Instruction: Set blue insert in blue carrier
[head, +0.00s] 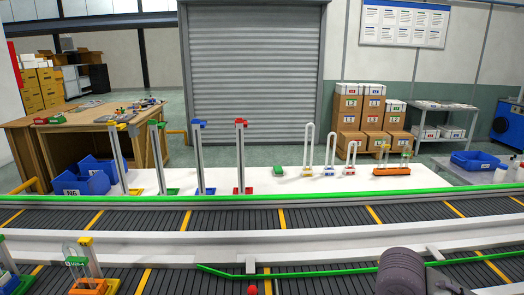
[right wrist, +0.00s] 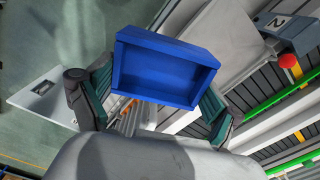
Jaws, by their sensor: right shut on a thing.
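My right gripper (right wrist: 155,90) is shut on a blue box-shaped piece (right wrist: 160,68) with a raised rim and a recessed face, one finger on each side of it. The frames do not show whether this is the insert or the carrier. In the head view only my dark right arm (head: 402,272) shows at the lower right. A tall post stand with a blue top and blue base (head: 205,190) stands on the white table. A smaller white arch with a blue base (head: 329,171) stands farther right. My left gripper is not in view.
The white table (head: 430,182) also holds yellow, green and red stands, more arches and an orange rack (head: 391,171). Blue bins (head: 80,184) sit at its left. Conveyors with green rails (head: 260,198) run in front. A red knob (head: 253,290) is at the bottom.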

